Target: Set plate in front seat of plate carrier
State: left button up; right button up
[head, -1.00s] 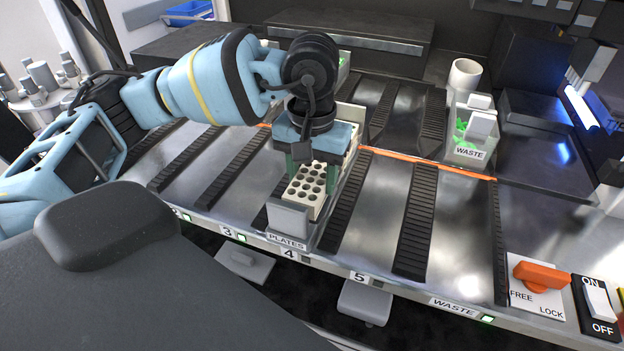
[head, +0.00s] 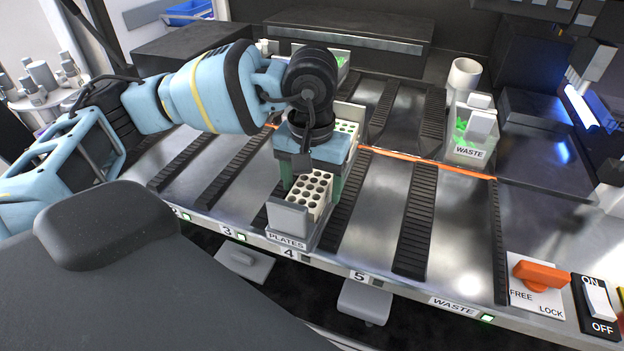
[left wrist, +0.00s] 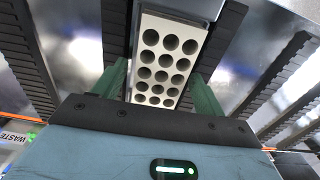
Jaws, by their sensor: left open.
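The plate (head: 311,190) is a white block with rows of round holes. It sits in the front part of the plate carrier (head: 288,242), a grey tray labelled PLATES, just behind the carrier's upright front block. My left gripper (head: 312,178) is above the plate from behind, open, with its green fingers on either side of it. In the left wrist view the plate (left wrist: 166,50) lies between the spread fingers of the left gripper (left wrist: 161,88), with visible gaps. The plate's underside is hidden, so full seating cannot be told. My right gripper is not in view.
Another plate with green in its wells (head: 346,128) stands farther back in the carrier, partly hidden by my gripper. A clear waste bin (head: 468,135) stands at the back right. Dark ridged rails (head: 418,225) flank bare metal lanes right of the carrier.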

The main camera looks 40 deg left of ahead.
aim_at(311, 185)
pick_arm(q)
jog(key=shift+r, duration=0.35)
notch_tip(311, 185, up, 12)
jog(key=shift+f, duration=0.2)
dwell(0.5)
